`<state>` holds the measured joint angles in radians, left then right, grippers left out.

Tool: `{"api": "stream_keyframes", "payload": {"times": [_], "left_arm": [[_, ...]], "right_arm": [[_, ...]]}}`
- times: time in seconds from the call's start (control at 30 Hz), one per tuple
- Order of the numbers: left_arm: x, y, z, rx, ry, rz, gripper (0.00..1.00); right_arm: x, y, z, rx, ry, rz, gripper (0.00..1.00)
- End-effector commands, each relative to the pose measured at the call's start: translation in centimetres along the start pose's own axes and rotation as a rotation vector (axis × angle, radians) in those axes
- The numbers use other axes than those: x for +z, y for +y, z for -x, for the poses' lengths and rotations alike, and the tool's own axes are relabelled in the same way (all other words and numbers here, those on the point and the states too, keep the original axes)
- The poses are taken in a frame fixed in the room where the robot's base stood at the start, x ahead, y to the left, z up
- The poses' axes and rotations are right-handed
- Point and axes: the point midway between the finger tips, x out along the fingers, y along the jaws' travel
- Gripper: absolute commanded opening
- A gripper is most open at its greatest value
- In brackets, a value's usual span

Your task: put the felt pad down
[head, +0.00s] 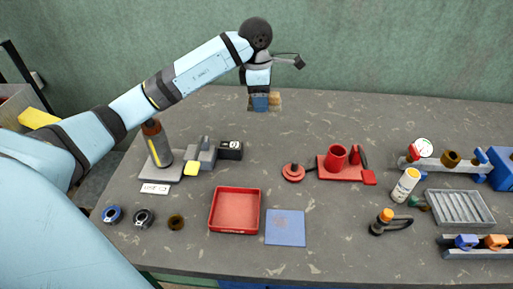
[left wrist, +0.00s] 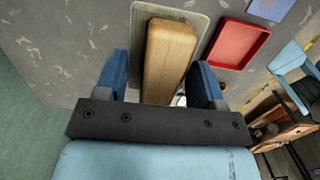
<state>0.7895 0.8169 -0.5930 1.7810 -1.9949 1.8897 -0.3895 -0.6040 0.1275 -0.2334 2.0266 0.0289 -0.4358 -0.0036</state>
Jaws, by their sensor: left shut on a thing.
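My left gripper (head: 262,102) is at the back of the table, left of centre, pointing down. In the left wrist view its two blue fingers (left wrist: 165,82) are shut on a tan block, which I take to be the felt pad (left wrist: 168,55). In the head view the pad (head: 275,98) shows as a small tan patch beside the fingers. A pale grey slab (left wrist: 200,25) shows behind the block; I cannot tell whether it is part of the pad. The gap between pad and table is unclear. My right gripper is not in view.
A red tray (head: 234,230) and a blue mat (head: 285,241) lie at the front. A bottle (head: 157,145) stands on a grey stand at left. A red fixture (head: 346,172) stands right of centre. The table around my left gripper looks clear.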

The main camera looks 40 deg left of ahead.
Motion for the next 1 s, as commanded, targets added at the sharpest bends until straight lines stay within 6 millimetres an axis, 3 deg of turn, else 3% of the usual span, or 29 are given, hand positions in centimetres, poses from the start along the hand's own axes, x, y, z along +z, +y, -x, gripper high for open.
{"api": "stream_keyframes", "payload": {"times": [0.17, 0.5, 0.7, 1.0], "left_arm": [[-0.1, -0.1, -1.2, -0.004, 0.003, -0.009, 0.25], [-1.0, -0.2, -10.0, -0.007, 0.003, -0.008, 0.25], [-1.4, -0.1, -14.1, -0.004, 0.002, -0.007, 0.25], [-1.6, -0.1, -16.6, -0.003, 0.002, -0.008, 0.25]], "right_arm": [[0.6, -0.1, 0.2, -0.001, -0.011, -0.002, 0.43], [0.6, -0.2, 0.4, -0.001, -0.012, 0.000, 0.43], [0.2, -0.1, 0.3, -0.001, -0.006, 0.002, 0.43], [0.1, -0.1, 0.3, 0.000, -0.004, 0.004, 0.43]]}}
